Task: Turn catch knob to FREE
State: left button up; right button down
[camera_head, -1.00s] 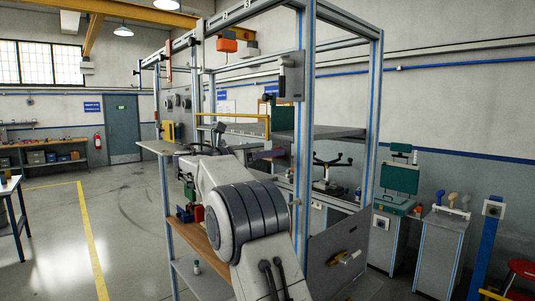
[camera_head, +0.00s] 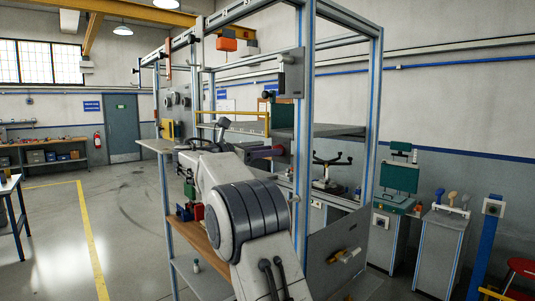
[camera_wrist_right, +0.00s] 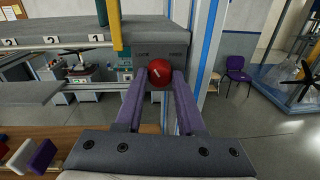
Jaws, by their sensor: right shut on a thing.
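In the head view my right gripper (camera_head: 268,152) shows as a purple shape beside the frame post, and the knob is hidden there. My left gripper is not in view.
A blue-edged frame post (camera_head: 303,130) stands close by my right arm. A yellow bar (camera_wrist_right: 115,24) hangs just left of the fingers in the wrist view. A wooden shelf (camera_head: 197,238) with small blocks lies below my arm. Open floor lies left.

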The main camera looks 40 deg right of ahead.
jog(key=shift+s+f+m+t+y+b, duration=0.15)
jog(key=shift+m+b, duration=1.45)
jog(key=shift+m, duration=1.9)
jog(key=shift+s+r+m+t+y+b, duration=0.2)
jog(key=shift+m+b, duration=1.4)
jog(key=shift+m, duration=1.9)
jog(key=shift+w, duration=0.15)
jog(key=c, duration=0.5)
grip_release()
jog(key=a, duration=0.3)
jog(key=a+b, duration=0.1)
jog(key=a, duration=0.6)
jog(key=shift+s+a+r, duration=0.2)
jog(key=shift+s+r, duration=0.05)
jog(key=shift+s, duration=0.15)
